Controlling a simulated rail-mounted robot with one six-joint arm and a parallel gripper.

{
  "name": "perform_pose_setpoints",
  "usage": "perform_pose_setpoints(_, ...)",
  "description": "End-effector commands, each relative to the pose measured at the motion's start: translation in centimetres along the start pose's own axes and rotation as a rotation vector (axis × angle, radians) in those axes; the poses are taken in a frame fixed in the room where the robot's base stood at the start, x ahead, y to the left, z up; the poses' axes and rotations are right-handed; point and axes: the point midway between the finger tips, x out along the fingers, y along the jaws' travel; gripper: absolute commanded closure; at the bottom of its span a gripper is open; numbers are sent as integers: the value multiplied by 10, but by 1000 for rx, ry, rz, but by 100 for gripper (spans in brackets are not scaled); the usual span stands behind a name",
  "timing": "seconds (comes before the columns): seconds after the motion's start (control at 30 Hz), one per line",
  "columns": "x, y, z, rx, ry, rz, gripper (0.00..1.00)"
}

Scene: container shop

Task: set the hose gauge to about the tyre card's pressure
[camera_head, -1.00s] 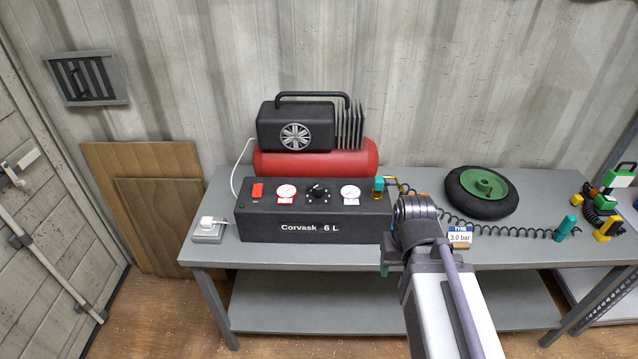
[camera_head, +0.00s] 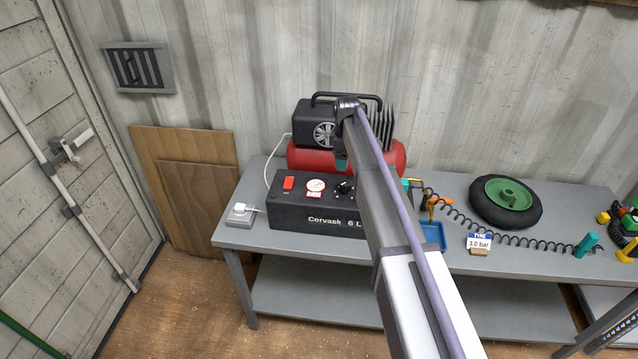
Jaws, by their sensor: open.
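The black Corvask 6 L control box (camera_head: 290,216) stands on the bench. A black knob (camera_head: 344,189) on its sloped top is partly beside my arm. A round white gauge (camera_head: 316,185) with a red label sits left of the knob; its reading is too small to tell. The other gauge, right of the knob, is hidden behind my arm. The tyre card (camera_head: 479,241) stands at the bench front and reads 3.0 bar.
A red switch (camera_head: 288,183) is on the box's left. The red tank (camera_head: 303,157) and black compressor (camera_head: 311,122) stand behind. A green-hubbed wheel (camera_head: 506,202), a coiled hose (camera_head: 520,240) and a blue tray (camera_head: 433,236) lie to the right. A power socket (camera_head: 238,219) is at left.

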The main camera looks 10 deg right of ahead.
Motion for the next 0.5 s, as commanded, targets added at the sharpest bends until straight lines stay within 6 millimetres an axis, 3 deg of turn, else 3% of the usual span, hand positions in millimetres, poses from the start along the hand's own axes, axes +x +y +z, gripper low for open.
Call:
perform_pose_setpoints(0.27,9,-4,2,-62,0,1,30)
perform_pose_setpoints(0.5,59,-4,2,-61,0,1,30)
